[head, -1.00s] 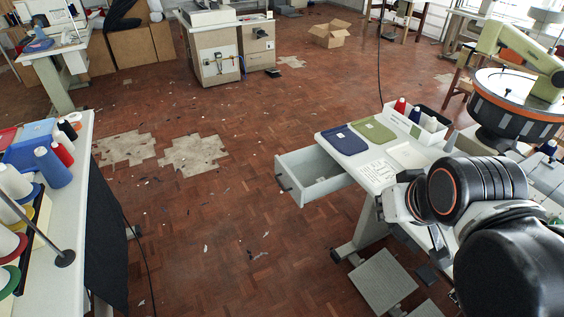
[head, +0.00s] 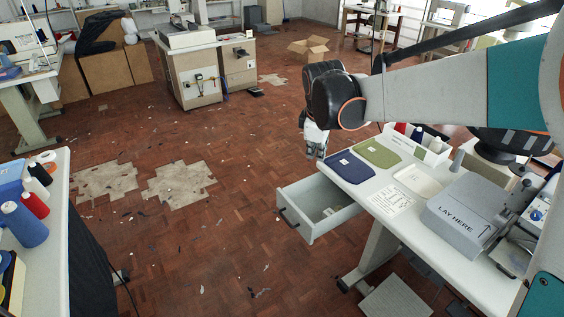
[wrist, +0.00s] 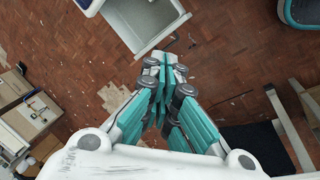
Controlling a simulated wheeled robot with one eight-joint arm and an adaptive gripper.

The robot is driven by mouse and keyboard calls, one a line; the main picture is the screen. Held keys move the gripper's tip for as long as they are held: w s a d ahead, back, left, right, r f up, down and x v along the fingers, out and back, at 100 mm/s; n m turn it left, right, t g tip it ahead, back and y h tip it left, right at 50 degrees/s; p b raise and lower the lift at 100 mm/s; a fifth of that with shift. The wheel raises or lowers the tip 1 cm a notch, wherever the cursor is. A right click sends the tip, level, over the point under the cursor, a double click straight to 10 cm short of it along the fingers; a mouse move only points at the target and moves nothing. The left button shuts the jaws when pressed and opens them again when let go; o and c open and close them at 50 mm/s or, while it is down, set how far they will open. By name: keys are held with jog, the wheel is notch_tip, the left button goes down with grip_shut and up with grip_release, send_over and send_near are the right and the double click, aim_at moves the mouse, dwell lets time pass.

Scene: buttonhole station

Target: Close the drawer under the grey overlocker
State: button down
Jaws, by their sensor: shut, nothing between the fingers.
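The white drawer (head: 309,232) is pulled out from the left end of the white worktable (head: 406,228), with a dark handle (head: 289,219) on its front. My gripper (head: 316,153) hangs above and beyond the drawer, near the table's far left corner, apart from both. In the wrist view my gripper (wrist: 165,68) is shut and empty, pointing down over the floor. The drawer (wrist: 146,48) shows at the top there, just past the fingertips.
A table with thread cones (head: 23,224) stands at left.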

jog(key=w+a+f+n+g+h, duration=0.1)
jog(key=w+a+f+n, duration=0.35)
jog(key=f, duration=0.45)
jog(key=w+a+f+n, duration=0.3)
jog(key=a+f, duration=0.3)
jog(key=f, duration=0.3)
jog(key=w+a+f+n+g+h, duration=0.1)
jog(key=w+a+f+n, duration=0.3)
jog(key=f, duration=0.5)
jog(key=b, duration=0.5)
send_over(280, 212)
jog(key=shift+m, duration=0.35)
jog(key=shift+s+a+f, duration=0.1)
jog(key=shift+f, duration=4.7)
